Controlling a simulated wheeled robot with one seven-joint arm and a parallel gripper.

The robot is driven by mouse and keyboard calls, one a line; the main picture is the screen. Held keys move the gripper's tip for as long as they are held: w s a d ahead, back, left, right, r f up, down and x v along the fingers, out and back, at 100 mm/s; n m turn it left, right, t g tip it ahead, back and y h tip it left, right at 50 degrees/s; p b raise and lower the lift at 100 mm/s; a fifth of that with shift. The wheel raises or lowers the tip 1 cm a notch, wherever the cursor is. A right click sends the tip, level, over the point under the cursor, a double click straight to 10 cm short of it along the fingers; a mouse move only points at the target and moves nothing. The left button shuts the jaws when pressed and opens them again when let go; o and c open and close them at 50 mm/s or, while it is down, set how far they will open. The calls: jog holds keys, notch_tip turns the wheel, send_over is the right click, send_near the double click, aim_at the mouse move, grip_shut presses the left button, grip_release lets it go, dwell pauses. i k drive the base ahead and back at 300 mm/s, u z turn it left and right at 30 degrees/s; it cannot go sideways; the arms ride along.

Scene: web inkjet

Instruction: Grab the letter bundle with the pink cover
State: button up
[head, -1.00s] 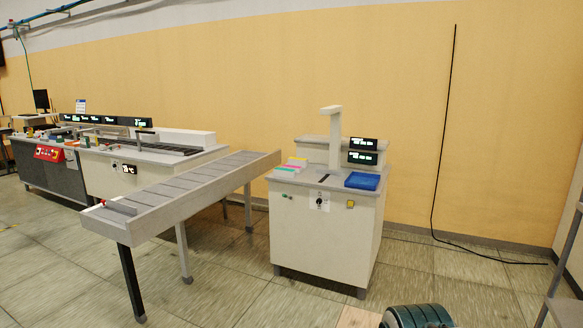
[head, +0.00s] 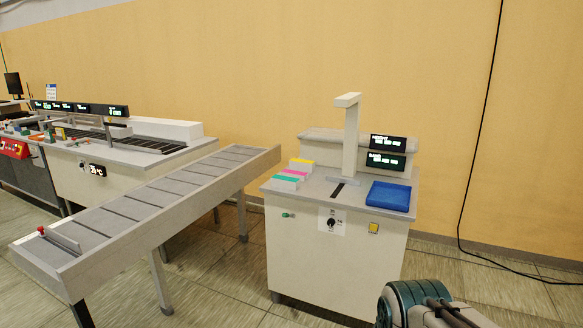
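In the head view, several letter bundles with coloured covers lie in a row on the left part of the white cabinet's top (head: 318,188). The pink-covered bundle (head: 294,174) is in the middle, between a yellow-covered bundle (head: 301,163) behind it and a teal-covered bundle (head: 286,182) in front. Nothing covers it. Part of my arm shows at the bottom right, in front of the cabinet and apart from the bundles. My gripper's fingers are not in view.
A blue tray (head: 388,196) lies on the cabinet's right side. A white post (head: 351,140) and two small displays (head: 387,152) stand behind. A grey conveyor (head: 150,205) runs along the cabinet's left. Floor in front is partly clear. A black cable (head: 478,150) hangs on the right wall.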

aim_at(304, 176)
jog(key=i, duration=0.85)
jog(key=u, duration=0.15)
